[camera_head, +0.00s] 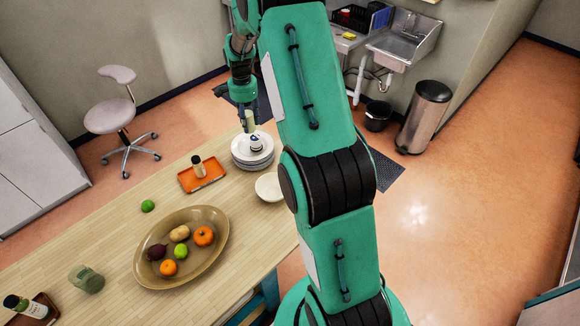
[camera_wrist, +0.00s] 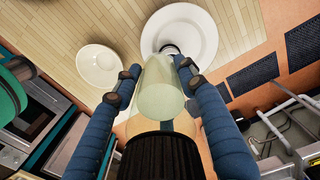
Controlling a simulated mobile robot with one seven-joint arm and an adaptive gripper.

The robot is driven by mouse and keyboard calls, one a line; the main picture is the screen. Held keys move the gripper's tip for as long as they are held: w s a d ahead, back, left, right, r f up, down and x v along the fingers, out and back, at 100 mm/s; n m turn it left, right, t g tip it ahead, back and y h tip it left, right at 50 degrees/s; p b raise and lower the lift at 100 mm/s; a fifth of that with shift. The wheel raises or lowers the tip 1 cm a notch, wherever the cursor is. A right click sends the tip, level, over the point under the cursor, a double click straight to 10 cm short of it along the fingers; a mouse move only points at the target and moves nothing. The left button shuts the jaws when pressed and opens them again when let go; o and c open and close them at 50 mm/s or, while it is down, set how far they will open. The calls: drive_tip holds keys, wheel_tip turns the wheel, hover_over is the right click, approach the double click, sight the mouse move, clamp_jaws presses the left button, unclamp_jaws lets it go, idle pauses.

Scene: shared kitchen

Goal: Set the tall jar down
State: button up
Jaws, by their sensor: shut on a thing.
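The tall jar, pale green and cloudy, is between the two blue fingers of my gripper (camera_wrist: 155,78). In the wrist view the jar (camera_wrist: 160,92) fills the space between the fingertips. In the head view my gripper (camera_head: 247,108) is over the far end of the wooden table, and a pale part of the jar (camera_head: 250,122) shows below it. The jar appears in front of or above a stack of white plates (camera_head: 243,164). A small white object with a dark mark (camera_head: 256,143) is on the stack. The gap under the jar cannot be judged.
A white bowl (camera_head: 269,187) stands beside the plates. An orange tray (camera_head: 214,175) holds a small bottle (camera_head: 198,166). A large oval dish (camera_head: 152,275) holds fruit and vegetables. Bare tabletop (camera_head: 105,232) lies left of the dish.

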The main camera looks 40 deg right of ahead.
drive_tip(key=s+d+m, duration=0.3)
drive_tip(key=s+d, duration=0.8)
drive_tip(key=s, duration=0.1)
wheel_tip(320, 180, down, 10)
drive_tip(key=shift+p, duration=0.35)
drive_tip(key=shift+f, duration=0.5)
drive_tip(key=shift+f+p, duration=0.3)
drive_tip(key=shift+f, duration=2.6)
drive_tip(key=shift+s, duration=0.1)
drive_tip(key=shift+f, duration=2.1)
drive_tip(key=shift+f, duration=0.1)
